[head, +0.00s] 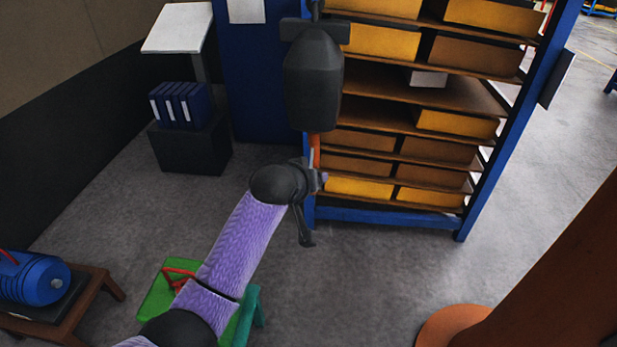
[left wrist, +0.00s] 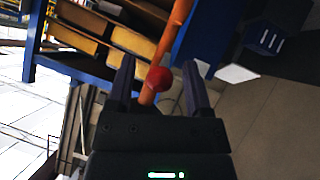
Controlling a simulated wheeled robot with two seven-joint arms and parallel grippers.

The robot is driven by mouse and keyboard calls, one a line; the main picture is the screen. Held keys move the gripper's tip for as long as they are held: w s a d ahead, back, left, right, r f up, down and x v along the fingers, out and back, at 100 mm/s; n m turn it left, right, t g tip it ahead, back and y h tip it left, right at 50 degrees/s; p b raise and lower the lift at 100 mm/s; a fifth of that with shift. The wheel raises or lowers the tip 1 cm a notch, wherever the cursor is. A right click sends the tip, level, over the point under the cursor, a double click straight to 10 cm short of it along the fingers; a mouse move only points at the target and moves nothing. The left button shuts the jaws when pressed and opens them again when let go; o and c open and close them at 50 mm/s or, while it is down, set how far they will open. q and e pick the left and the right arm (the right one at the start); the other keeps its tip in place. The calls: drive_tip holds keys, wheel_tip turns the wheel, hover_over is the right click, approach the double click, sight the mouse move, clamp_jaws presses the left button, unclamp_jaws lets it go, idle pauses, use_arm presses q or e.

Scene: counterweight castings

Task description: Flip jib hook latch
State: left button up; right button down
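A dark hoist block (head: 313,85) hangs in front of the shelving in the head view. A thin orange hook part (head: 315,150) shows below it, just above my left gripper (head: 318,182); the gripper hides what lies lower. In the left wrist view my left gripper (left wrist: 160,85) is open, with its two dark fingers apart. An orange bar (left wrist: 174,42) runs between the fingers, and a red ball-shaped knob (left wrist: 159,79) sits in the gap. I see space beside the knob; contact cannot be told. The latch itself is not clearly distinguishable. My right gripper is not in view.
A blue rack (head: 385,217) with yellow and brown bins stands close behind the hook. An orange-brown post (head: 550,275) rises at the right. A green stool (head: 155,302) lies under my left arm, and a blue motor (head: 35,278) is on a bench at left.

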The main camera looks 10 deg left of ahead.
use_arm(q)
drive_tip(key=v, duration=1)
drive_tip(key=shift+f+b, duration=0.1)
drive_tip(key=shift+b, duration=0.2)
wheel_tip(320, 180, down, 10)
drive_tip(key=m+t+h+b, duration=0.45)
drive_tip(key=t+b, duration=0.65)
drive_tip(key=b, duration=1.6)
drive_tip(key=shift+m+y, duration=0.25)
drive_tip(key=x, duration=0.3)
drive_tip(key=p+x, duration=0.1)
drive_tip(key=x, duration=0.1)
drive_tip(key=r+x, duration=0.1)
drive_tip(key=x, duration=0.2)
drive_tip(key=shift+w+a+r+p, duration=0.1)
drive_tip(key=shift+w+a+p, duration=0.1)
drive_tip(key=shift+p, duration=0.2)
drive_tip(key=shift+w+d+r, duration=0.1)
drive_tip(key=shift+w, duration=0.25)
